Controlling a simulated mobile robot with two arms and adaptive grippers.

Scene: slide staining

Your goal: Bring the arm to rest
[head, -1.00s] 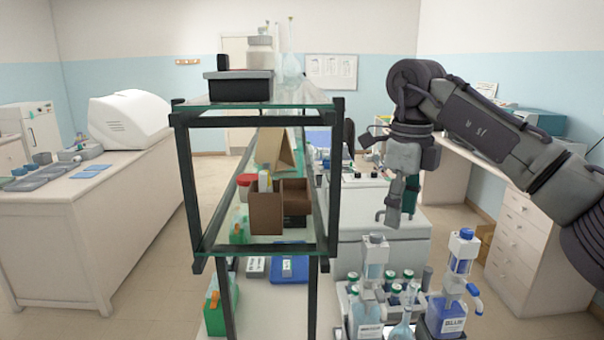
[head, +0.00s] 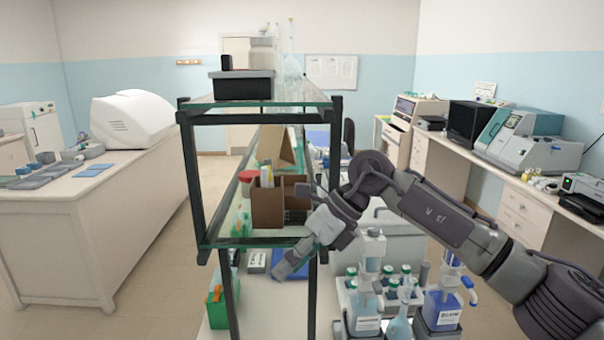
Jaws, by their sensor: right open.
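My right arm comes in from the right side of the head view and bends at the elbow. My right gripper (head: 292,262) points down and to the left, in front of the right post of the glass shelf rack (head: 190,185). No object shows between its fingers, though the fingertips are small and partly merged with the dark post and blue tray behind. My left gripper is not in view.
Bottles with pumps (head: 442,303) and several small vials (head: 405,273) stand below my right forearm. A brown box (head: 267,205) sits on the rack's middle shelf, close to my right gripper. A blue tray (head: 290,255) lies behind the gripper. Open floor (head: 150,280) lies left of the rack.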

